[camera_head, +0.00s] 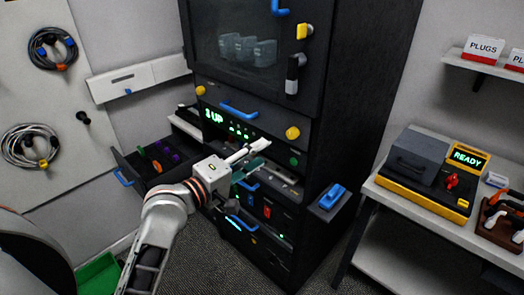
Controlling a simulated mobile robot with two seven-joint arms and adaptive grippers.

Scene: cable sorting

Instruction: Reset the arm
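My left arm (158,235) comes up from the lower left and reaches toward the dark cabinet (345,90). My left gripper (257,153) is in front of the cabinet, just below its lit "3 UP" display (215,116). Its two fingers point right and stand apart, with nothing seen between them. The gripper covers part of the cabinet's middle shelf and drawers. My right gripper is not in view.
An open drawer (122,163) with small coloured parts juts out left of the gripper. Coiled cables (52,47) hang on the left wall board. A table at right bears a "READY" machine (420,175). A green bin (98,275) is on the floor.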

